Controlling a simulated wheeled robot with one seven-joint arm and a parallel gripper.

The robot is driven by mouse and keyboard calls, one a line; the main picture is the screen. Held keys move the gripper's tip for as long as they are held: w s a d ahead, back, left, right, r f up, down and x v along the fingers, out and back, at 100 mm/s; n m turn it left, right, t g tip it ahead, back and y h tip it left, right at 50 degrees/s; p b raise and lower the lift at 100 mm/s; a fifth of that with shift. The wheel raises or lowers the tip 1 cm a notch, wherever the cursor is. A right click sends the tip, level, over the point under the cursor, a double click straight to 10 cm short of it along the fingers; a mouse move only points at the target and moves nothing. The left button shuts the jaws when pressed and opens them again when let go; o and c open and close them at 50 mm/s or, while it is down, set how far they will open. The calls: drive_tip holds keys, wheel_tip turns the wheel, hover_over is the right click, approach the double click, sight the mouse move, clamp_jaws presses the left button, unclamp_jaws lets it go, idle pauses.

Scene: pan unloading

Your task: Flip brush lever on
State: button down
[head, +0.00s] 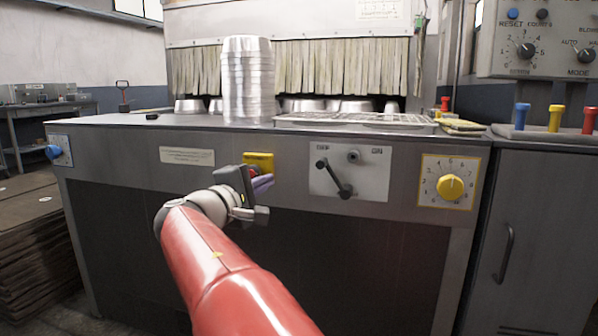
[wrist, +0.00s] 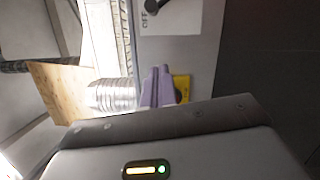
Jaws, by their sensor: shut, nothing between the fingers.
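The lever (head: 334,178) is a dark bar on a white plate (head: 375,183) in the machine's front panel. It slants from upper left to lower right, with a thick end at lower right. The plate's small lettering is hard to read in the head view; in the wrist view "OFF" shows beside part of the lever (wrist: 152,6). My gripper (head: 263,184) is left of the plate, apart from the lever, in front of a yellow plate. Its purple fingers (wrist: 158,85) are shut and empty.
The yellow plate (head: 258,159) with a red part is partly hidden behind my gripper. A yellow dial (head: 450,188) sits right of the lever plate. A stack of metal pans (head: 247,80) and a wire rack (head: 352,121) are on top. The space before the lever is clear.

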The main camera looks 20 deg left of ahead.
sight(335, 179)
drive_tip(key=w+d+r, duration=0.1)
drive_tip(key=w+d, duration=0.5)
drive_tip(key=w, duration=0.3)
drive_tip(key=shift+w+d, duration=0.2)
drive_tip(key=shift+w, duration=0.15)
drive_tip(key=shift+r, duration=0.15)
drive_tip(key=shift+d+r+m, duration=0.2)
drive_tip(key=shift+m, duration=0.1)
